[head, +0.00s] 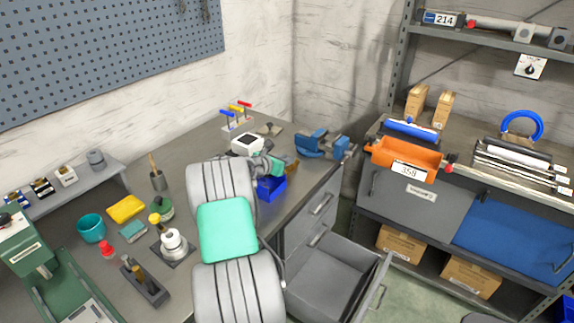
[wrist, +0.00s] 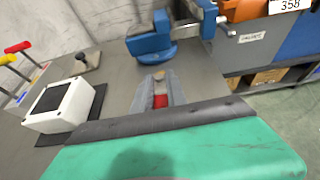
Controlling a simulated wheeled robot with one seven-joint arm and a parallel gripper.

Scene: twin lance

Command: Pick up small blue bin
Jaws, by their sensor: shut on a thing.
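The small blue bin (head: 272,187) is at the right part of the workbench in the head view, right under the front of my gripper. My gripper (head: 287,163) reaches over it from the near left, with its fingers beside the bin's upper edge. The jaws are shut on the bin; the grip itself is mostly hidden by my wrist. In the wrist view the grey fingertips (wrist: 159,88) are close together with a red patch between them. The bin does not show clearly there. I cannot tell whether it is clear of the bench.
A blue vise (head: 320,144) stands at the bench's right end, beyond my gripper. A white box with a dark top (head: 247,144) stands just behind it. An open drawer (head: 335,272) juts out at the front. An orange bin (head: 405,156) sits on the shelving at right.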

